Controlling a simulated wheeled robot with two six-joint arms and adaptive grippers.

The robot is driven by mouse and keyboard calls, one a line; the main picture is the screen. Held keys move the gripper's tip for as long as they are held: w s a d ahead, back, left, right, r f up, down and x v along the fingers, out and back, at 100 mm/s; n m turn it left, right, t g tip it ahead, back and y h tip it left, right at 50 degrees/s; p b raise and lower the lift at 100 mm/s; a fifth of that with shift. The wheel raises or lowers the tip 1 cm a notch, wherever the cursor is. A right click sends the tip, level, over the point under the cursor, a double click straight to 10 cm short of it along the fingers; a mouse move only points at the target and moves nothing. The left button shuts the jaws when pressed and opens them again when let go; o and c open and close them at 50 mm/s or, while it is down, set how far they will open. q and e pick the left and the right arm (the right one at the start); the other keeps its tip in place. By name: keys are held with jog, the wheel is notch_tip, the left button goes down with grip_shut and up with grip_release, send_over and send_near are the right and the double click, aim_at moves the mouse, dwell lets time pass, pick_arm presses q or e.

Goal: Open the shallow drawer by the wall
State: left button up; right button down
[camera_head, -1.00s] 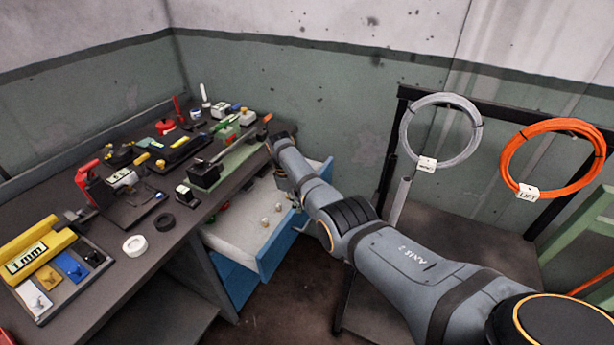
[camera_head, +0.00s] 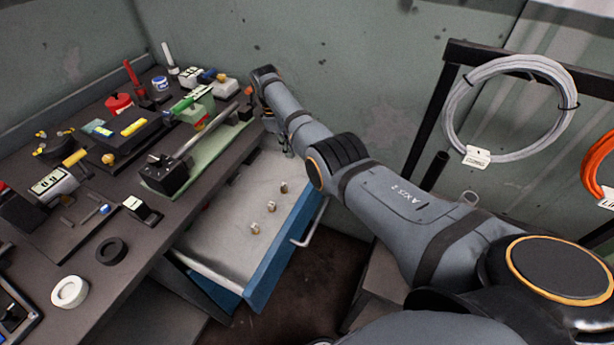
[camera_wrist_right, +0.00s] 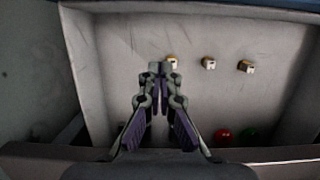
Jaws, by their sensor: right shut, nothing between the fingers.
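The shallow drawer (camera_head: 215,237) under the workbench stands open, with a pale interior and a blue front (camera_head: 285,250) that has a light bar handle (camera_head: 308,226). Its pale floor also shows in the right wrist view (camera_wrist_right: 250,100). My right gripper (camera_wrist_right: 160,68) is shut and empty, with its fingers over the drawer interior. In the head view this gripper (camera_head: 284,143) is at the drawer's far end by the wall, partly hidden by my arm, and away from the handle. My left gripper is in neither view.
Three small blocks (camera_head: 271,206) lie in the drawer. The workbench (camera_head: 125,225) is crowded with tools. A dark rack with a grey cable coil (camera_head: 455,110) stands at right.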

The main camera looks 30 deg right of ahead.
jog(key=x, duration=0.9)
jog(key=shift+w+f, duration=0.1)
jog(key=shift+f, duration=0.1)
jog(key=s+d+p, duration=0.2)
jog(key=s+p, duration=0.1)
jog(key=shift+d+f, duration=0.15)
jog(key=shift+f, duration=0.15)
jog(key=shift+s+d, duration=0.15)
jog(key=shift+f, duration=0.15)
